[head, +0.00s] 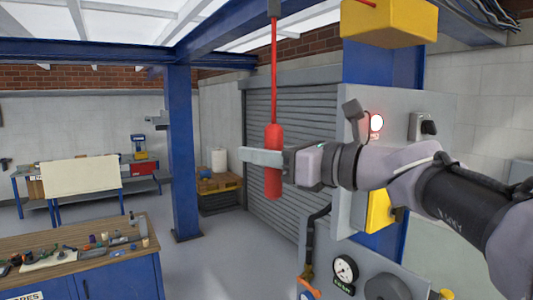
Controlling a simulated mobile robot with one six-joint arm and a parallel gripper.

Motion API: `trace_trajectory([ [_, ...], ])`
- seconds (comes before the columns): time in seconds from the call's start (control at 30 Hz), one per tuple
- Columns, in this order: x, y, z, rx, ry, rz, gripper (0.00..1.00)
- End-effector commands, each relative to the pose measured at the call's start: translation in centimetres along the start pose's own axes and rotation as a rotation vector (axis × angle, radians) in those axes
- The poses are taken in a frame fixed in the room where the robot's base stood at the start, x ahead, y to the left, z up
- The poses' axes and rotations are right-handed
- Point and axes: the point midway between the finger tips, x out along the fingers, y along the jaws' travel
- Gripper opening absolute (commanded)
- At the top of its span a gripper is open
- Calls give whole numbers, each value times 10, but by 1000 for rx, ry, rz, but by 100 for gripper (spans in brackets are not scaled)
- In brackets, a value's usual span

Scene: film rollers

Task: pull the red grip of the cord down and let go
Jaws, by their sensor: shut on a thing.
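The red grip (273,182) hangs upright in the head view on a red cord (274,75), which runs straight up to a small dark fitting (274,8) on the blue overhead beam. My gripper (266,158) reaches in from the right and is shut on the red grip at about its middle. One pale finger shows across the grip and sticks out to its left. The other finger is hidden.
A grey panel (440,110) with a lit red lamp (376,123) stands close behind my arm at right. A gauge (344,270) is below. A blue column (182,150) and workbench (80,262) stand left. A rolled-down shutter (300,115) is behind.

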Motion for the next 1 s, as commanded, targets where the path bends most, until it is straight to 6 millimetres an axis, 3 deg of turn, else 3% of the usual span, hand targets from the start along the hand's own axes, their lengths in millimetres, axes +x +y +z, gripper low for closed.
trace_trajectory([
  [0.27,0,0,-45,2,0,0,0],
  [0.53,0,0,-45,1,2,0,0],
  [0.57,0,0,-45,1,2,0,29],
  [0.67,0,0,-45,1,2,0,48],
  [1.0,-3,0,-44,0,1,-1,49],
])
